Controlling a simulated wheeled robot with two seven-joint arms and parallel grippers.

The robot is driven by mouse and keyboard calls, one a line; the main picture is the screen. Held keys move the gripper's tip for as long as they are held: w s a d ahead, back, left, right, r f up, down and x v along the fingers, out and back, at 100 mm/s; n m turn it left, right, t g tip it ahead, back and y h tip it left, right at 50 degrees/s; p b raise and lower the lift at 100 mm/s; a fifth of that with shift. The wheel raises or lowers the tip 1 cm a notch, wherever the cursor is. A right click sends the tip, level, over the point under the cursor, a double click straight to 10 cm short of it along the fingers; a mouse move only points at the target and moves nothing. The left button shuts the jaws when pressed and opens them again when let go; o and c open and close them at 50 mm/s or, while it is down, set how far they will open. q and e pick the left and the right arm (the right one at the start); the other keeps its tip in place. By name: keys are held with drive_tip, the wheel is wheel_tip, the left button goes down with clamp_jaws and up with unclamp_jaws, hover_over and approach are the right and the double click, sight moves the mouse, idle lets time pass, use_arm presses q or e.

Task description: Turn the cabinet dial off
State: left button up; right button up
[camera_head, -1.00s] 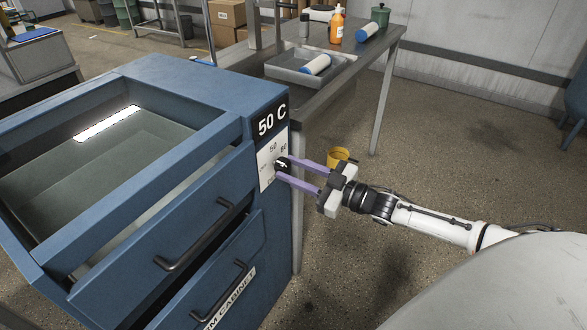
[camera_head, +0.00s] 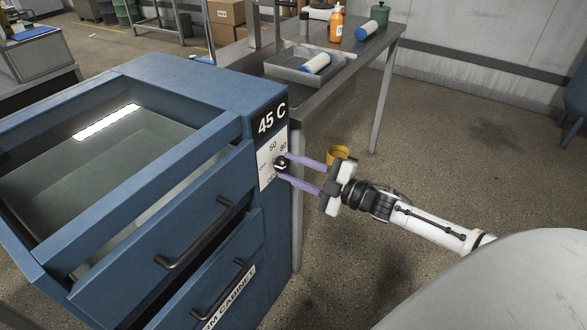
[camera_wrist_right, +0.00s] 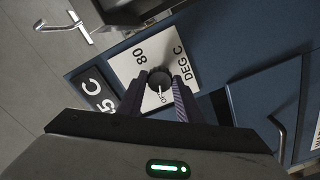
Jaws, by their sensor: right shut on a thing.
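The blue cabinet (camera_head: 190,85) stands at the left with its dial panel (camera_head: 265,171) on the right end of its front. The display (camera_head: 271,119) above the dial reads 45 C. The black dial (camera_head: 282,164) has a white pointer; it also shows in the right wrist view (camera_wrist_right: 159,80), where the pointer lies towards the OFF mark. My right gripper (camera_head: 285,167) has its purple fingers on either side of the dial, shut on it. In the right wrist view the fingers (camera_wrist_right: 159,95) flank the dial. My left gripper is not in view.
A metal table (camera_head: 345,85) with a tray (camera_head: 290,68) and bottles stands behind. A yellow cup (camera_head: 338,154) shows behind my right gripper. Open floor lies to the right.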

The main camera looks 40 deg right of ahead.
idle(0.5)
drive_tip(key=o, duration=1)
drive_tip(key=shift+o, duration=0.2)
drive_tip(key=v, duration=1)
drive_tip(key=shift+s, duration=0.1)
drive_tip(key=s+a+f+m+g+h, duration=0.2)
drive_tip(key=s+a+f+m, duration=0.2)
drive_tip(key=a+f, duration=0.25)
drive_tip(key=s+a+f+m+g+h, duration=0.1)
drive_tip(key=s+a+f+m+h, duration=0.1)
drive_tip(key=s+a+f+m, duration=0.45)
drive_tip(key=s+a+f+m+g, duration=0.3)
drive_tip(key=s+a+f+g, duration=0.2)
drive_tip(key=a, duration=0.5)
drive_tip(key=shift+s+a+f, duration=0.4)
drive_tip(key=shift+s+f, duration=0.4)
